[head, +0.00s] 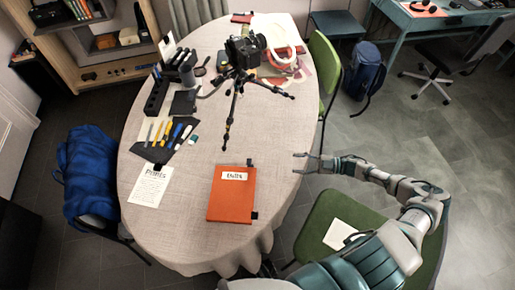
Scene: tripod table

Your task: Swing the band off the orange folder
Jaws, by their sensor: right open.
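The orange folder (231,205) lies flat on the cloth-covered table (180,235), near its front edge, with a white label at its upper middle. A small dark piece (249,162) shows at its top right edge and another at its lower right edge. These may be parts of the band; I cannot make out its full run. My right gripper (298,163) is open and empty, to the right of the folder and apart from it, by the table's right edge. My left gripper is not in view.
A black tripod with a camera (243,52) stands behind the folder. A white written sheet (150,186) and a dark tool mat (160,150) lie to the left. A green chair (330,230) stands under my right arm. Bare cloth surrounds the folder.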

